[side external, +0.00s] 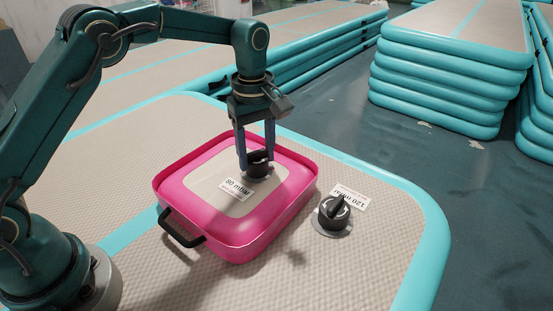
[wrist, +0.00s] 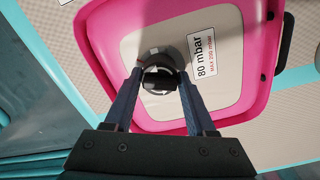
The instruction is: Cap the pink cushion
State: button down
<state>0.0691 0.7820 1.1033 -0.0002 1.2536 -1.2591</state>
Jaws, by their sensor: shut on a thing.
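The pink cushion (side external: 238,246) lies on the beige inflatable track, with a beige top panel and a label (side external: 236,188) reading 80 mbar. Its label also shows in the wrist view (wrist: 203,56). A dark round cap (side external: 259,163) is at the valve place near the cushion's back edge. My gripper (side external: 257,166) points down from above and is shut on this cap; its fingers stand on both sides of the cap (wrist: 160,80) in the wrist view. Whether the cap is seated in the valve cannot be told.
A second dark cap on a grey valve (side external: 333,214) sits on the track right of the cushion, beside a 120 mbar label (side external: 350,196). A black handle (side external: 181,230) sticks out at the cushion's front left. Stacked teal-edged tracks (side external: 450,75) stand behind, on the floor.

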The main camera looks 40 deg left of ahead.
jog(key=shift+n, duration=0.8)
jog(key=shift+c, duration=0.7)
grip_release()
jog(key=shift+r, duration=2.55)
jog(key=shift+r, duration=0.1)
